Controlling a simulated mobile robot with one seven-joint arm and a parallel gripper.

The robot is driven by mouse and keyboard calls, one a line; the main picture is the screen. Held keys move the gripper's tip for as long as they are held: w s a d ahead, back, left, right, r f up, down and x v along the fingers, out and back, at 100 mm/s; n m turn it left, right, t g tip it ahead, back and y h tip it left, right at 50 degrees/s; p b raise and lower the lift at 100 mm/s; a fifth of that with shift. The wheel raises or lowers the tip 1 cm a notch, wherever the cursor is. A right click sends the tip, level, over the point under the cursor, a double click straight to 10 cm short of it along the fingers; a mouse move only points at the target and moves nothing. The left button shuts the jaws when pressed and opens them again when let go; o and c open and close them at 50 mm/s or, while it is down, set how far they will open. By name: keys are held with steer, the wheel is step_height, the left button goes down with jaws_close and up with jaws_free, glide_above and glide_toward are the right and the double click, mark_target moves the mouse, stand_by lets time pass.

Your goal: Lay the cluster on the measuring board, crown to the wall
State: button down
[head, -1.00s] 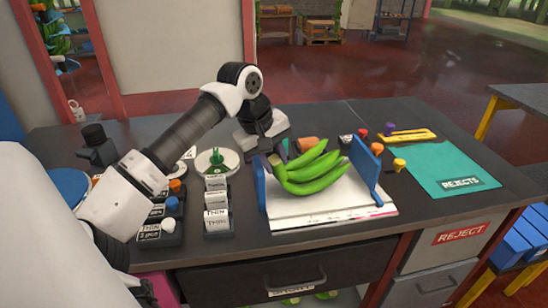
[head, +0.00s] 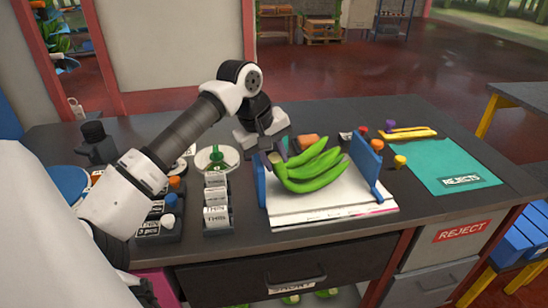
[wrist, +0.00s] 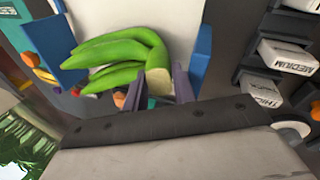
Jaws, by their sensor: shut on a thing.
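The green banana cluster (head: 316,170) is over the white measuring board (head: 330,205), with its fingers spread to the right and its cut crown at the left. My gripper (head: 277,158) is at the crown end, near the board's left blue wall (head: 260,182). In the wrist view the pale crown (wrist: 159,82) sits between the two jaws (wrist: 170,86), which are shut on it. The left wall also shows in the wrist view (wrist: 203,62), a little apart from the crown. I cannot tell whether the cluster's underside touches the board.
A second blue wall (head: 364,158) stands at the board's right end. A teal rejects mat (head: 450,165) lies to the right. Label holders (head: 216,205), a round dish (head: 214,160) and small coloured knobs stand to the left. A yellow tool (head: 408,133) lies behind.

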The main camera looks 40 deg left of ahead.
steer(key=shift+s+d+f+b, duration=0.1)
steer(key=shift+f+b, duration=0.15)
steer(key=shift+f, duration=0.15)
steer(key=shift+s+d+f+b, duration=0.1)
steer(key=shift+f+b, duration=0.1)
steer(key=shift+f, duration=0.2)
steer(key=c, duration=1.2)
jaws_free()
steer(key=shift+f, duration=0.1)
steer(key=shift+o, duration=0.7)
steer(key=b+v, duration=0.1)
steer(key=v, duration=1.4)
steer(key=shift+r, duration=0.3)
steer(key=shift+w, duration=0.15)
